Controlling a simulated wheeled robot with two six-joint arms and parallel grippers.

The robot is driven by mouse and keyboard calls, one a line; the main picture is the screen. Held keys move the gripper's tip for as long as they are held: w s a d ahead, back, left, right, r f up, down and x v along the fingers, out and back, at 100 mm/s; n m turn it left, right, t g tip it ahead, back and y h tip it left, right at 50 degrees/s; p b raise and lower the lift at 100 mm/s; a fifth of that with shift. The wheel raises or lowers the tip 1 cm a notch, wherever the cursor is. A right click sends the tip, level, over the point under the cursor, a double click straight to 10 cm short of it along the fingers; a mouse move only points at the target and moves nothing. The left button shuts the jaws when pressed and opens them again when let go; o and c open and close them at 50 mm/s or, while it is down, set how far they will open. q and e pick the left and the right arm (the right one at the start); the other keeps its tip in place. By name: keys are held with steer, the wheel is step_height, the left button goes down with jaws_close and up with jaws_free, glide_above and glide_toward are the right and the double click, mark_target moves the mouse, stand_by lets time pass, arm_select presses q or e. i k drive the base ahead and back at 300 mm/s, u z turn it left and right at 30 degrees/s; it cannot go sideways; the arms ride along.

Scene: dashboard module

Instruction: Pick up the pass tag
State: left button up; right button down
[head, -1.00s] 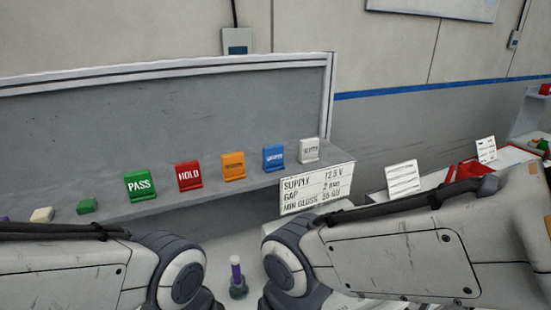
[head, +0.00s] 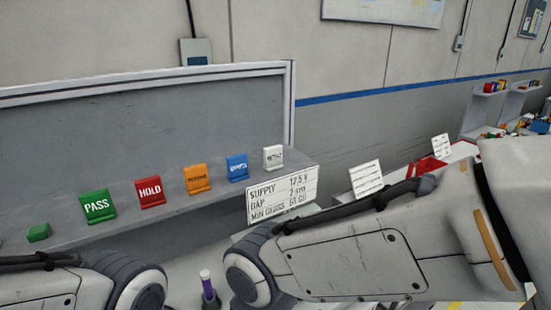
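The pass tag (head: 97,206) is a green upright tag with white "PASS" lettering. It stands on the grey shelf (head: 140,221) on the left side of the head view. A red "HOLD" tag (head: 150,192) stands just to its right. My left and right arm links cross the lower part of the view, below the shelf. Both grippers are out of the picture, so what they hold cannot be seen. Nothing touches the pass tag.
Orange (head: 197,179), blue (head: 237,168) and white (head: 273,158) tags continue the row. A small green block (head: 38,232) lies left of the pass tag. A white sign (head: 282,194) hangs at the shelf's right end.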

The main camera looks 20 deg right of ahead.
mark_target(98, 207)
steer(key=z, duration=1.6)
steer(key=k, duration=1.05)
steer(key=u, duration=1.95)
steer(key=i, duration=0.5)
steer(key=u, duration=0.05)
